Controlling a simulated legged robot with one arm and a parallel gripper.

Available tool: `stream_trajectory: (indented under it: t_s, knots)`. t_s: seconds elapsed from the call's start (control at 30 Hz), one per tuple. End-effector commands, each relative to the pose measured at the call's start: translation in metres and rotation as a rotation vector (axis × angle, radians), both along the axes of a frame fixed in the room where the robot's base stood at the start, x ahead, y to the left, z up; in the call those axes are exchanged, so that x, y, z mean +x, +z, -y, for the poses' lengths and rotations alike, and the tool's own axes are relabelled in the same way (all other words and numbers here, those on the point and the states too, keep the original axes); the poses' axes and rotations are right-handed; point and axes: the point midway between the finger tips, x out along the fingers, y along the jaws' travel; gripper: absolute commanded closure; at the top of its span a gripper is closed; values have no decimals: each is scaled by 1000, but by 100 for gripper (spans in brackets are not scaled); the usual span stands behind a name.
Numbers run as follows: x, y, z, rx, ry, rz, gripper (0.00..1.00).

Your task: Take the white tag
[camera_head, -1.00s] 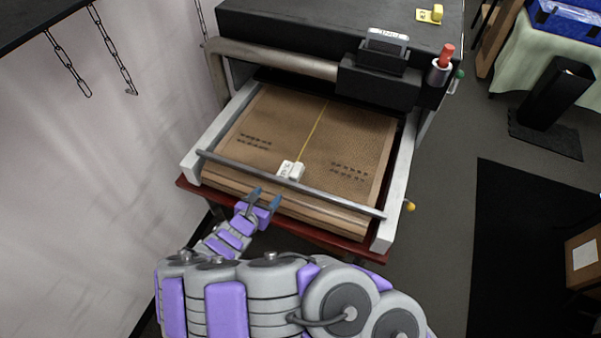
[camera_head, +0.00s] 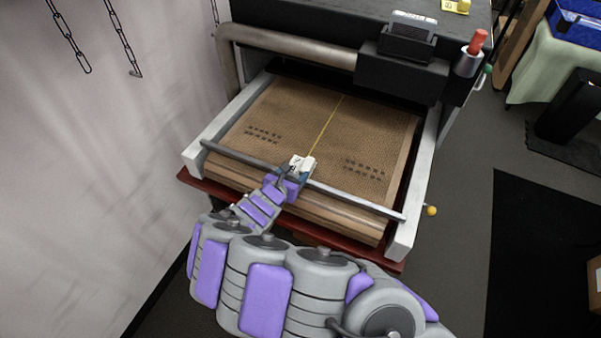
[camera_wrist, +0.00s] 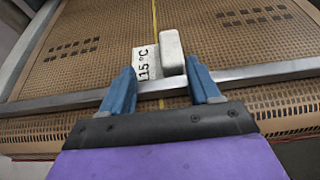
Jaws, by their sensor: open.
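The white tag (camera_wrist: 146,64), printed "115 °C" or similar, sits with a white block (camera_wrist: 172,52) on the brown perforated bed, by the metal bar. In the head view the tag (camera_head: 299,163) is partly hidden by my gripper (camera_head: 293,172). In the wrist view my gripper (camera_wrist: 163,80) is open, its blue fingers on either side of the tag and block. The fingertips reach over the metal bar. I cannot tell whether either finger touches the tag or block.
The metal bar (camera_head: 345,198) crosses the front of the brown bed (camera_head: 320,125). White side rails (camera_head: 410,225) flank the bed. A yellow line (camera_head: 327,122) runs back from the tag. A black housing (camera_head: 402,72) and red-topped knob (camera_head: 476,42) stand behind.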

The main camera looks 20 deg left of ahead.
Motion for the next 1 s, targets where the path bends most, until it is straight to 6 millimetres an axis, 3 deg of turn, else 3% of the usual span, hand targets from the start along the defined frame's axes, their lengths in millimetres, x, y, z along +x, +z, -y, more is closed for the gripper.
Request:
stream_trajectory:
  t_s: [0.37,0.7,1.0]
  knots:
    - [21,-11,-1,-5,-1,0,38]
    - [55,-22,7,-2,0,0,38]
    - [59,-19,9,-1,0,2,38]
